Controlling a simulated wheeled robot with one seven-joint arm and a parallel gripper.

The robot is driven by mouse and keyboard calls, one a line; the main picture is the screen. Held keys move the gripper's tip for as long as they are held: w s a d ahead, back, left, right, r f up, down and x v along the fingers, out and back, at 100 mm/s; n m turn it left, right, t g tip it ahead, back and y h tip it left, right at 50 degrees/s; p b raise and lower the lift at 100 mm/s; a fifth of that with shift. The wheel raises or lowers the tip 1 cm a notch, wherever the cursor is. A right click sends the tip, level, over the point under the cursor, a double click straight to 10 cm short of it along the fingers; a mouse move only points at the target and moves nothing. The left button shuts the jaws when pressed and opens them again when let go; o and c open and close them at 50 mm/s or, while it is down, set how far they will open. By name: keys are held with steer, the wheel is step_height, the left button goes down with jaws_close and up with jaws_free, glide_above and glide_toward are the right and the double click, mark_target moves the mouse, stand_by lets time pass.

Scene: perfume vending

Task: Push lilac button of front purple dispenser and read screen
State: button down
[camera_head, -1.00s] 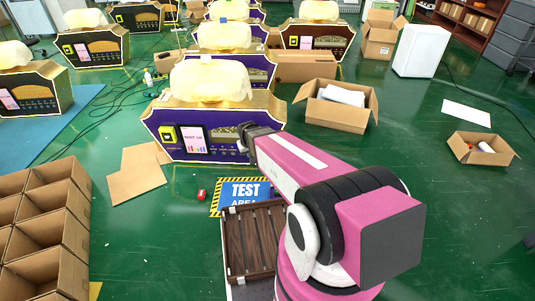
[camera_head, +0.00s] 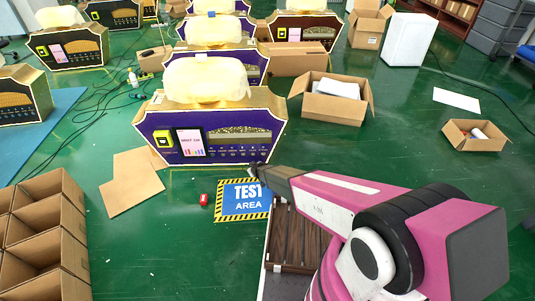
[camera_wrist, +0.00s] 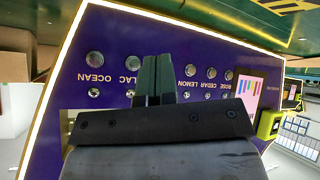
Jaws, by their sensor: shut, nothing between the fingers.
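The front purple dispenser (camera_head: 232,153) stands on the green floor, with a gold-edged front and a cloth-like cream cover on top. Its screen (camera_head: 190,142) is lit pale pink; its small text is not clearly readable, and coloured bars show on the screen in the wrist view (camera_wrist: 246,88). The wrist view is upside down and shows a row of round buttons. The lilac button (camera_wrist: 133,63) has its label partly hidden by my fingers, with only "LAC" showing. My gripper (camera_head: 253,170) is shut and empty at the panel's lower right; its fingers (camera_wrist: 157,78) overlap the panel beside that button.
A yellow device (camera_head: 162,138) sits left of the screen. A blue "TEST AREA" mat (camera_head: 243,203) and a small red object (camera_head: 204,200) lie in front. More dispensers stand behind. An open carton (camera_head: 332,103) is at right, cardboard compartments (camera_head: 45,225) at left.

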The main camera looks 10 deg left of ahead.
steer(key=shift+w+f, duration=0.25)
steer(key=shift+f, duration=0.5)
steer(key=shift+w, duration=0.15)
